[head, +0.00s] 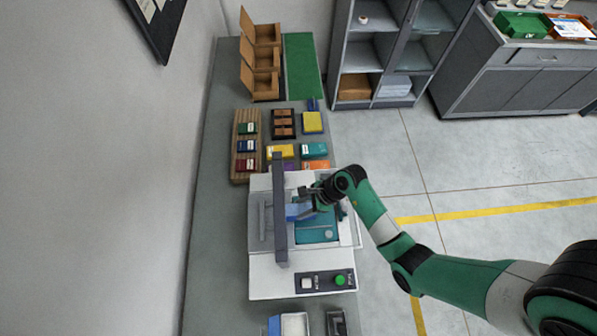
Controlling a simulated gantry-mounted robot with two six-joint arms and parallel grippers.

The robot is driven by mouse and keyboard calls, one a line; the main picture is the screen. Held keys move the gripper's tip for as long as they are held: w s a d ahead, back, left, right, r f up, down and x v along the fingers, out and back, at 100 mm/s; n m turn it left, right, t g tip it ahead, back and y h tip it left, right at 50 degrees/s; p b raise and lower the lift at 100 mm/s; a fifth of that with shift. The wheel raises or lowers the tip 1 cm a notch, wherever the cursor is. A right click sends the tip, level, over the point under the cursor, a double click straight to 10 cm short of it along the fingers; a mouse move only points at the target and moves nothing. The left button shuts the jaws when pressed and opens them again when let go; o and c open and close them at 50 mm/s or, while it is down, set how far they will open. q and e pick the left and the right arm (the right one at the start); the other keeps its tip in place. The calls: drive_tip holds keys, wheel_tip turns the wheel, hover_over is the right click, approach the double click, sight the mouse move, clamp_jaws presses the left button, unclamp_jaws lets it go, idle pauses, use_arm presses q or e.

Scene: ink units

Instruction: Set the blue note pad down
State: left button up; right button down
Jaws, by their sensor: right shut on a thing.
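My right gripper (313,198) is shut on the blue note pad (296,211), over the open middle of the white machine (268,277). The pad sits at the left of the teal plate (317,234) in the machine. I cannot tell whether the pad touches the plate. Part of the pad is hidden by the gripper. My left gripper is not in view.
A grey upright bar (280,240) of the machine stands close left of the pad. Behind the machine are a wooden rack (240,124) with coloured blocks, a yellow pad (312,122) and a teal box (313,150). A green mat (303,65) lies clear at the far end.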

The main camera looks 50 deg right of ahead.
sight(302, 208)
drive_tip(key=shift+r, duration=0.1)
idle(0.3)
drive_tip(key=shift+r, duration=0.25)
wheel_tip(302, 208, up, 3)
drive_tip(key=shift+w+r, duration=0.1)
drive_tip(key=s+d+r+p, duration=0.1)
drive_tip(key=s+r+p, duration=0.1)
drive_tip(key=s+r, duration=0.2)
drive_tip(key=s+r+p, duration=0.2)
drive_tip(key=s+r, duration=0.3)
drive_tip(key=s, duration=0.5)
drive_tip(key=shift+d+r+p, duration=0.3)
drive_tip(key=shift+d+p, duration=0.05)
drive_tip(key=shift+d, duration=0.05)
